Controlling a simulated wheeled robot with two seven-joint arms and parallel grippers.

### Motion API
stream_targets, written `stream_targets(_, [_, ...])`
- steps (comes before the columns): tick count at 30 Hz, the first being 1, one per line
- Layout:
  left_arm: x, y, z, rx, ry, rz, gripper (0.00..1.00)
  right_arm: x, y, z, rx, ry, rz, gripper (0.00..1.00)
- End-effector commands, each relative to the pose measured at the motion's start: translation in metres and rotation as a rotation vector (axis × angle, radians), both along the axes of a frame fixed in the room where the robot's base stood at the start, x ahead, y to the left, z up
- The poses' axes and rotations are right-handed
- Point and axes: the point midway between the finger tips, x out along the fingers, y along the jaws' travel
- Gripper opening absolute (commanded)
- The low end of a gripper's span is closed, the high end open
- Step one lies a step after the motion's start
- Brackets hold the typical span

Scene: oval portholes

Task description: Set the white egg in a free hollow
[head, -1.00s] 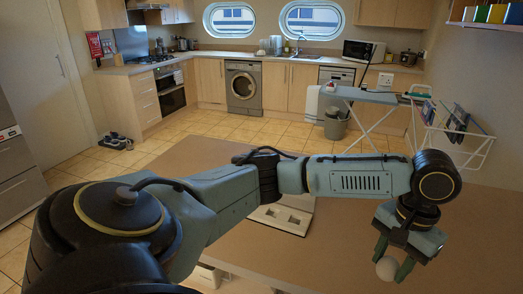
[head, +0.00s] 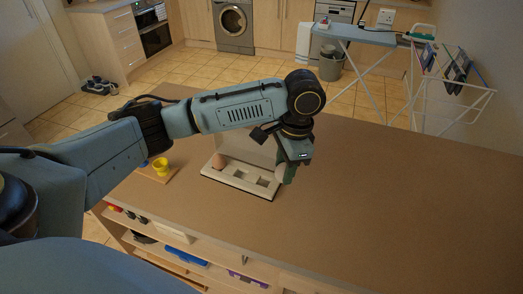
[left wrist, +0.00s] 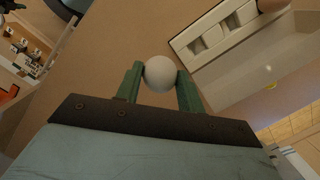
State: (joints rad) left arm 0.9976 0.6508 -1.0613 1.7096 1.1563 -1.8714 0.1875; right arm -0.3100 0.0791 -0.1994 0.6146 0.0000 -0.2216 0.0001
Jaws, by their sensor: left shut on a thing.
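The white egg (left wrist: 160,73) is held between the two green fingers of my left gripper (left wrist: 160,82) in the left wrist view. In the head view that gripper (head: 287,178) is at the right end of the pale egg box (head: 227,182), and the egg is mostly hidden by the fingers. The egg box also shows in the left wrist view (left wrist: 185,40), apart from the held egg. A brown egg (head: 218,160) sits in its left hollow. Two square hollows beside it look empty. My right gripper is not in view.
A yellow cup (head: 160,165) stands on a small wooden board (head: 150,176) left of the box. The brown table top (head: 390,200) is clear on the right. Shelves with several items (head: 185,256) are under the table's near edge.

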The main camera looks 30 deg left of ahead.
Motion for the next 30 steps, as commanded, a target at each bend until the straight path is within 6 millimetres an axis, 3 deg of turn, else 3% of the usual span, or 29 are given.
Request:
stream_targets(5, [0.007, 0.011, -0.004, 0.003, 0.0, -0.365, 0.3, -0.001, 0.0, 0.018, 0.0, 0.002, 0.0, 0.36])
stream_targets(14, [0.019, 0.03, -0.016, 0.001, -0.006, -0.995, 0.3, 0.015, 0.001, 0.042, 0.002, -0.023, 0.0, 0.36])
stream_targets(30, [0.029, 0.069, -0.035, -0.008, -0.016, -2.029, 0.3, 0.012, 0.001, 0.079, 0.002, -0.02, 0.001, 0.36])
